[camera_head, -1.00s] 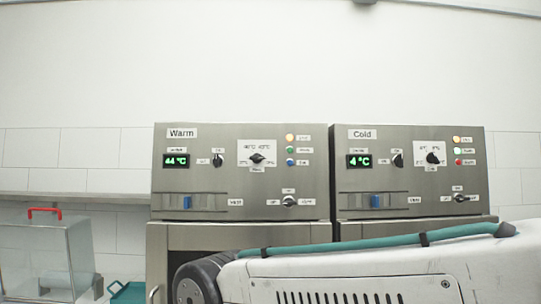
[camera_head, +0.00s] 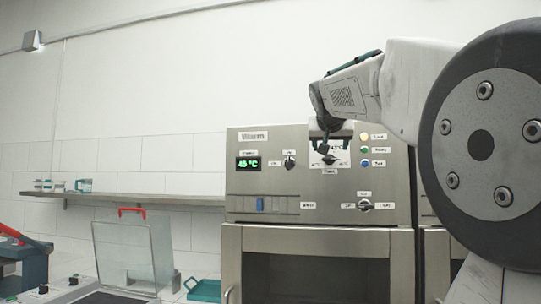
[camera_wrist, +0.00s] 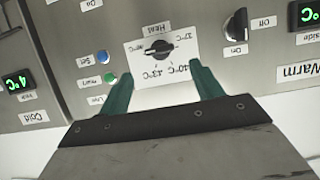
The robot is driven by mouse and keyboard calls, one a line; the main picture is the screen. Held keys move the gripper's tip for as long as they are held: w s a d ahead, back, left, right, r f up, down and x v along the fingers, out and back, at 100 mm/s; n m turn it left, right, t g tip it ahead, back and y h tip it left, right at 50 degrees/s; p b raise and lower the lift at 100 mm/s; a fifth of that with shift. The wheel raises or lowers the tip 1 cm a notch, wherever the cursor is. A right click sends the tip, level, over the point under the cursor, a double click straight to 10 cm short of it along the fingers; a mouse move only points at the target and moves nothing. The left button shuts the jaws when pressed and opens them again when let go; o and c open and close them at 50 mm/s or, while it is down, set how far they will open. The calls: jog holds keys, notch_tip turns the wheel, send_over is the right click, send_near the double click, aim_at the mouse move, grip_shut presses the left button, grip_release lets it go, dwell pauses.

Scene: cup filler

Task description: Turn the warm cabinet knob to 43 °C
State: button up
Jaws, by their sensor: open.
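The warm cabinet (camera_head: 290,200) has a steel front panel. Its green display (camera_head: 249,163) reads about 45 °C, the last digit blurred. The black heat knob (camera_head: 330,159) sits on a white dial plate below my gripper's fingers. In the upside-down wrist view the knob (camera_wrist: 158,48) lies just beyond and between the fingertips, with 40 °C and 43 °C marks beside them. Its exact pointer direction is hard to read. My gripper (camera_wrist: 161,69) is open, one green finger on each side of the knob's line. I see a gap between fingers and knob.
Coloured lamps (camera_head: 364,150) sit right of the dial, another black knob (camera_head: 289,162) left, and a lower knob (camera_head: 364,205) below. The cold cabinet's display (camera_wrist: 18,83) shows 4 °C. A shelf (camera_head: 140,199) and a clear box (camera_head: 125,250) stand left.

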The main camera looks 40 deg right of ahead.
aim_at(330, 153)
jog(key=x, duration=0.5)
jog(key=shift+w+d+f, duration=0.15)
jog(key=shift+w, duration=0.05)
jog(key=c, duration=1)
